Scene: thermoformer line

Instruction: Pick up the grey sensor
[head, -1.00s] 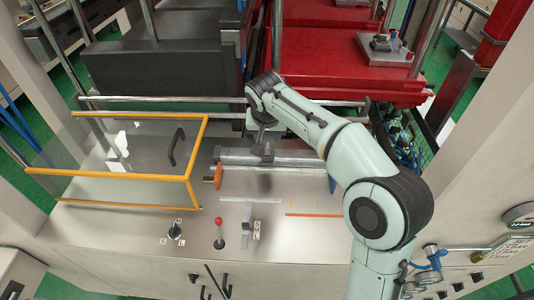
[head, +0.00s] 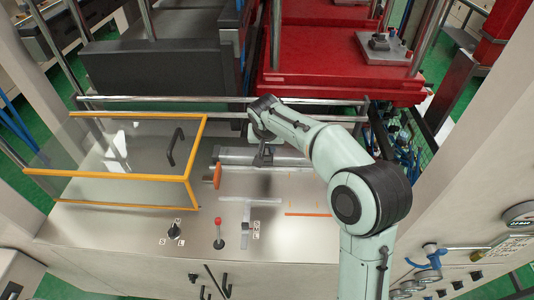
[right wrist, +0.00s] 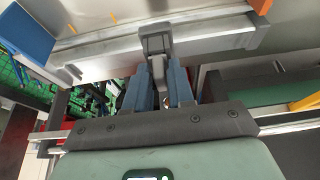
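The grey sensor (right wrist: 156,42) is a small block with a narrower stem, seen at the metal rail (right wrist: 95,55) in the right wrist view. In the head view the sensor (head: 263,159) shows small and dark, partly covered by my right gripper. My right gripper (right wrist: 161,72) has its two blue-grey fingers apart, one on each side of the sensor's stem. It comes close to the sensor from above; whether the fingers touch it is not clear. My left gripper is in neither view.
A clear guard with an orange frame (head: 120,176) stands left of the rail. An orange knob (head: 217,176) is at the rail's left end. A red-tipped lever (head: 218,233) stands in front. A chrome bar (head: 180,99) and red platens (head: 335,60) lie behind.

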